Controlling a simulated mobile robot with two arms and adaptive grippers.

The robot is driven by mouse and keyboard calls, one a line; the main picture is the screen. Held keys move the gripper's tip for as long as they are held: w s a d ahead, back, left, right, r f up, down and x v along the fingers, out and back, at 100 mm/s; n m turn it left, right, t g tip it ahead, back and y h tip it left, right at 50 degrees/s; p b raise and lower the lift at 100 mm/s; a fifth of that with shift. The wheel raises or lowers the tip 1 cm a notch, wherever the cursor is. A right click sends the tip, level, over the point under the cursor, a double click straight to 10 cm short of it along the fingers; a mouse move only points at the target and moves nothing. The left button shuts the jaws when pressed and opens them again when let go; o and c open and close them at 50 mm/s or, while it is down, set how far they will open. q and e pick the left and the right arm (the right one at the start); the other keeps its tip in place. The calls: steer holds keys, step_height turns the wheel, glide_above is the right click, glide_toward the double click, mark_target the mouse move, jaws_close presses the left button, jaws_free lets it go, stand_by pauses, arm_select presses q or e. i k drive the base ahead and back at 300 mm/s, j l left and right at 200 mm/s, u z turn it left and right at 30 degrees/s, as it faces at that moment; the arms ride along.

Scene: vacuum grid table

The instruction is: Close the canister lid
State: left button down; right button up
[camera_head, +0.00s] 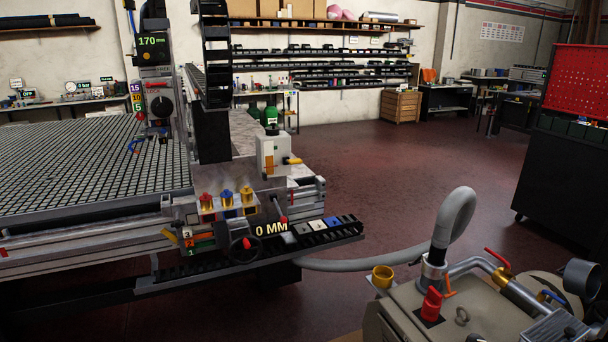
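No object in the camera_head view is clearly recognisable as the canister. A small off-white box-shaped unit (271,155) with a dark knob on top and a yellow-orange lever stands on the right end of the grid table's frame. A large beige machine (470,305) at the bottom right carries a brass cup-like fitting (382,275), a red valve (432,304) and a round dark-rimmed part (581,276). I cannot tell which of these, if any, has the lid, or whether a lid is open. Neither of my grippers is in view.
The vacuum grid table (70,165) fills the left, with a valve and handwheel panel (225,215) at its front corner. A grey hose (385,262) runs along the floor to the beige machine. A dark cabinet (565,185) stands at right. The middle floor (400,160) is clear.

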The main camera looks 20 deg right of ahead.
mark_target(581, 279)
steer(key=i+z, duration=0.25)
steer(key=z, duration=0.2)
steer(key=i+j+z, duration=0.25)
steer(key=z, duration=0.2)
steer(key=i+j+z, duration=0.25)
steer(key=z, duration=0.25)
steer(key=i+j+z, duration=0.15)
steer(key=j+z, duration=0.15)
steer(key=z, duration=0.15)
steer(key=i+j+z, duration=0.1)
steer(key=j+z, duration=0.35)
